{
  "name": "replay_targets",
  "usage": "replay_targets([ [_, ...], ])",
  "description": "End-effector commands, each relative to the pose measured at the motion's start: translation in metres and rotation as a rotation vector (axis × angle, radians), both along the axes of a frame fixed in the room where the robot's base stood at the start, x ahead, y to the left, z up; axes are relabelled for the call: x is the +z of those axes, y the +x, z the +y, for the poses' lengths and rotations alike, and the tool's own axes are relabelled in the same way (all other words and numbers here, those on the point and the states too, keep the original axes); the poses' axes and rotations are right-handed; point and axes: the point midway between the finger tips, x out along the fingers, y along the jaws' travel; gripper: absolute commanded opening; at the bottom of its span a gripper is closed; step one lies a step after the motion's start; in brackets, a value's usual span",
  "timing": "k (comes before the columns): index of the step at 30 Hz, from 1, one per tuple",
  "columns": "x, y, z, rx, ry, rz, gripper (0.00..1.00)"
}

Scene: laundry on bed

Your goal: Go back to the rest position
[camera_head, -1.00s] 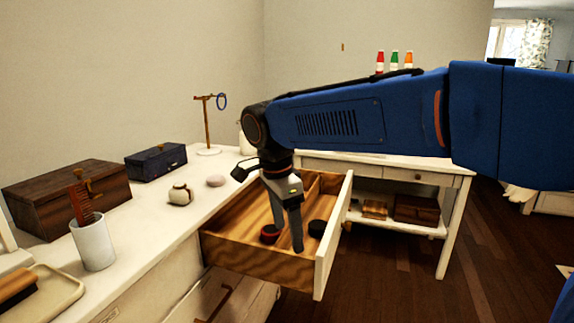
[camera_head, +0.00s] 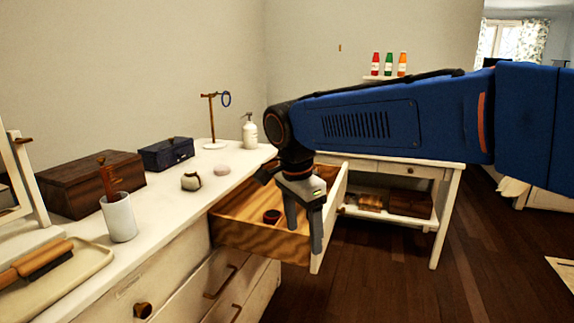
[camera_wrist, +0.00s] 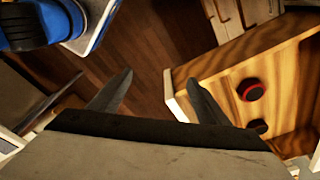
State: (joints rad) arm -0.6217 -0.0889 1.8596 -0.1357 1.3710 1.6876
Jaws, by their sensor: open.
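My gripper (camera_head: 303,228) points down beside the front end of the open wooden drawer (camera_head: 262,240), its two fingers apart with nothing between them. In the wrist view my gripper (camera_wrist: 160,78) has one finger overlapping the drawer's front edge and the other over the dark floor. A round dark piece with a red rim (camera_head: 271,215) lies in the drawer; it also shows in the wrist view (camera_wrist: 251,90). A second dark round piece (camera_wrist: 258,127) lies next to it, hidden in the head view.
The white dresser top holds a brown box (camera_head: 85,183), a dark blue box (camera_head: 166,153), a white cup (camera_head: 120,217), a small jar (camera_head: 191,181) and a soap dispenser (camera_head: 250,133). A white side table (camera_head: 425,172) stands behind my arm.

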Motion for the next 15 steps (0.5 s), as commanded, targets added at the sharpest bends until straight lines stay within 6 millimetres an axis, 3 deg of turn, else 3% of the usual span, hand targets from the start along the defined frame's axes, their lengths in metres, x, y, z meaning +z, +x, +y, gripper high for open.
replay_targets([
  [8,-0.002,-0.015,-0.047,0.120,0.023,-0.014,0.70],
  [15,-0.011,-0.045,-0.111,0.315,0.041,-0.055,0.70],
])
